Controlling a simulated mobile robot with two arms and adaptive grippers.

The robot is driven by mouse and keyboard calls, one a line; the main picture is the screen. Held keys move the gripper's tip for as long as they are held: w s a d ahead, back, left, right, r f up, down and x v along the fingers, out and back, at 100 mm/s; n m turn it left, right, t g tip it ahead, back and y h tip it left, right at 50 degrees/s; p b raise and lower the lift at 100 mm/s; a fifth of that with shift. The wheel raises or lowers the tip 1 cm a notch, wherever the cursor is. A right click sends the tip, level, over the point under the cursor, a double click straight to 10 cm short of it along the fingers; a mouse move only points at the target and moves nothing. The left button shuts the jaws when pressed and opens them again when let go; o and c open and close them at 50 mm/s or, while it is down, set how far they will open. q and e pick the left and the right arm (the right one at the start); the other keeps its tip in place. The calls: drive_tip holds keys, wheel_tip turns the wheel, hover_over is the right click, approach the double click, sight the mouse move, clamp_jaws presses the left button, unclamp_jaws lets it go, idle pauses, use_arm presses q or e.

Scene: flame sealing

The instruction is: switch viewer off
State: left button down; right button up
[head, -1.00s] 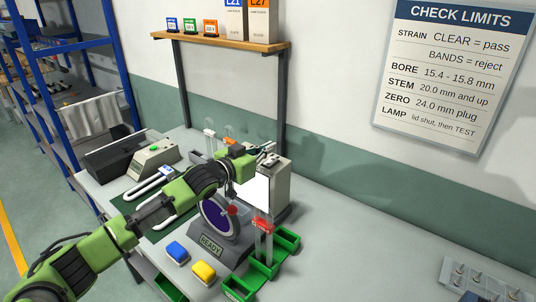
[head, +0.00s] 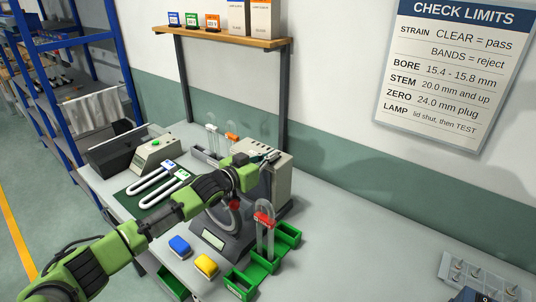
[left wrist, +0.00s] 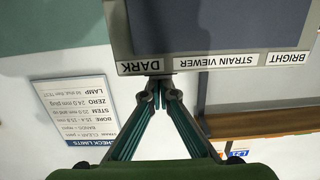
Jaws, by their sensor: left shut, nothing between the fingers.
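The strain viewer (head: 283,172) is a pale grey box standing behind my left arm, and its front screen is dark. In the left wrist view, its panel (left wrist: 232,62) appears upside down with the labels DARK, STRAIN VIEWER and BRIGHT, below a dark grey screen (left wrist: 210,22). My left gripper (left wrist: 156,88) is shut and empty, its fingertips at the panel edge just by the DARK label; I cannot tell whether they touch. In the head view, the left gripper (head: 270,156) is at the viewer's top front. The small display (head: 212,240) on the sloped base shows no readable text.
A U-shaped glass tube with a red clamp (head: 264,219) stands by green bins (head: 287,234). White U-shaped tubes (head: 157,184) lie on a green mat at left. The bench's right side is mostly clear.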

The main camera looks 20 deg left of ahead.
use_arm(q)
drive_tip(key=r+p, duration=0.3)
drive_tip(key=r, duration=0.1)
drive_tip(key=shift+w+d+r+p, duration=0.15)
drive_tip(key=shift+w+r+p, duration=0.05)
drive_tip(key=shift+p, duration=0.2)
drive_tip(key=r+b+v, duration=0.2)
drive_tip(key=b+v, duration=0.2)
drive_tip(key=v, duration=0.5)
drive_tip(key=shift+s, duration=0.2)
use_arm(e)
drive_tip(key=shift+a, duration=0.45)
